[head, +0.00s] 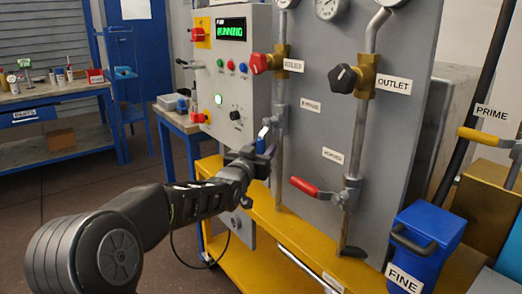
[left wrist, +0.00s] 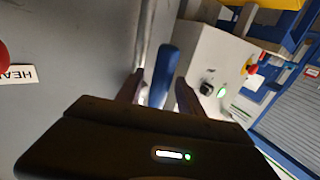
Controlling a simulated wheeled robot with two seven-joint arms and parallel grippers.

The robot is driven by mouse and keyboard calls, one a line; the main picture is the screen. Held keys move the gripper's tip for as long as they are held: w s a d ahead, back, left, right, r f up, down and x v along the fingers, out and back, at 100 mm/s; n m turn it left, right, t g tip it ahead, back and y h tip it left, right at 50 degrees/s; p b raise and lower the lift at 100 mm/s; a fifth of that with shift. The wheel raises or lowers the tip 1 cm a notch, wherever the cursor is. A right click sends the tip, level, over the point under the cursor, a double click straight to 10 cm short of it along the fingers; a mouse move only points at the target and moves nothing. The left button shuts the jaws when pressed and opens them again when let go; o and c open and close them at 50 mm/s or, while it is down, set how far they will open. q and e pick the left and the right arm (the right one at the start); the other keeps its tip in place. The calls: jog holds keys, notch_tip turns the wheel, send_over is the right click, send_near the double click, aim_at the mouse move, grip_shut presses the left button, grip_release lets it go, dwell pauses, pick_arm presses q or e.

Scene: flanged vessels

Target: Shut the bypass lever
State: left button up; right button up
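A lever with a blue handle (head: 262,138) sits on a small valve (head: 280,116) on the left vertical pipe. A small plate (head: 310,105) to its right is too blurred to read, so I cannot confirm it is the bypass lever. My left gripper (head: 258,160) is at the lower part of the blue handle. In the left wrist view the blue handle (left wrist: 162,75) lies between my two open fingers (left wrist: 157,92), with a gap visible on each side. My fingers hide part of the handle. My right gripper is not in view.
A red lever (head: 303,186) sits on the right pipe, with a black knob (head: 343,78) above it. A red knob (head: 260,63) is above the blue lever. The control box (head: 230,85) stands close on the left. A yellow ledge (head: 290,225) runs below the pipes.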

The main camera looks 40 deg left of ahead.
pick_arm(q)
grip_shut()
dwell(1.2)
